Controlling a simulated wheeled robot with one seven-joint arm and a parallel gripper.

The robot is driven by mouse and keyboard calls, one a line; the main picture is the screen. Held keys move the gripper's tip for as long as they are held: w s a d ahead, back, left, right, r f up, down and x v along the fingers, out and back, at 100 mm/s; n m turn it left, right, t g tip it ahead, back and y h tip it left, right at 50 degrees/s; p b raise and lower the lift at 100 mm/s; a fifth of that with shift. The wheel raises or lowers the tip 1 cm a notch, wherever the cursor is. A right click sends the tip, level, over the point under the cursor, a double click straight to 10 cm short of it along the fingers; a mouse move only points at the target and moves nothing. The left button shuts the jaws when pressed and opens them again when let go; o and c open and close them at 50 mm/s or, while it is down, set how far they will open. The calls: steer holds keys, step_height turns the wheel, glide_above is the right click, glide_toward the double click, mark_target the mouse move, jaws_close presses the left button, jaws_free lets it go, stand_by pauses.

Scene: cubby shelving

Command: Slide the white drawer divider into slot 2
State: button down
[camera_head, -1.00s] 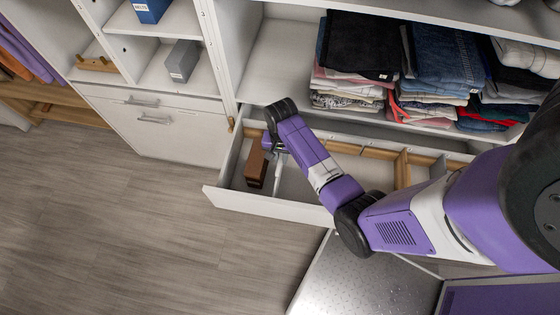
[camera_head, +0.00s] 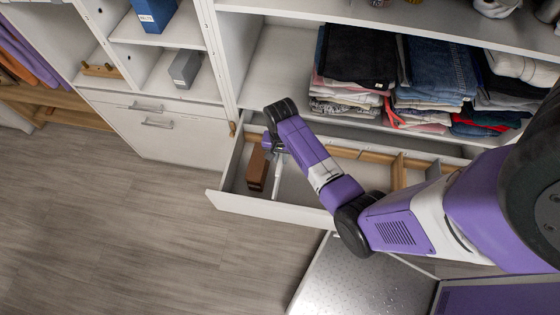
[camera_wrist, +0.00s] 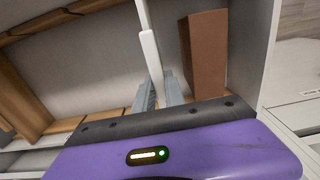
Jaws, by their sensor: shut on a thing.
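The white drawer divider (camera_wrist: 149,48) is a thin upright panel in the wrist view, running away from between my gripper's fingers (camera_wrist: 160,92). My gripper is shut on it. In the head view the divider (camera_head: 277,182) shows as a narrow white strip inside the open drawer (camera_head: 300,211), below my gripper (camera_head: 272,147), just right of a brown block. The drawer's back rail is wooden, and my arm covers part of it. I cannot tell slot 2 from the other slots, or whether the divider's edges sit in a slot.
The brown block (camera_head: 257,169) stands close beside the divider; it also shows in the wrist view (camera_wrist: 206,52). Wooden dividers (camera_head: 399,172) stand in the drawer's right part. Folded clothes (camera_head: 355,60) lie on the shelf above. Open floor (camera_head: 120,220) lies at left.

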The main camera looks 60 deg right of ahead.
steer(key=shift+r+p, duration=0.8)
steer(key=shift+r, duration=0.2)
steer(key=shift+r, duration=0.1)
